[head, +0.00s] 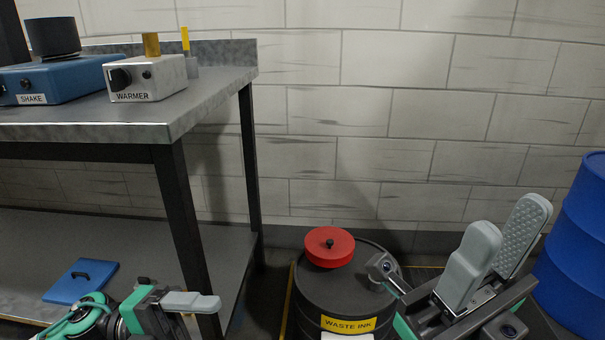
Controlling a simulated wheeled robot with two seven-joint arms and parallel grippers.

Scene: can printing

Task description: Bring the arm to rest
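My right gripper (508,222) is at the lower right, its two grey fingers pointing up and apart, with nothing between them. It is raised just right of the black waste ink drum (305,301). My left gripper (205,302) is low at the bottom left, in front of the bench leg, its grey finger pointing right. Its fingers overlap from this side, so its opening is unclear. I see nothing held in it.
A red lid (329,247) with a black knob sits on the drum's top. A metal bench (215,92) at left carries a blue shaker (60,78) and a warmer (150,80). A blue lid (80,281) lies on its lower shelf. A blue barrel (580,250) stands at the right edge.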

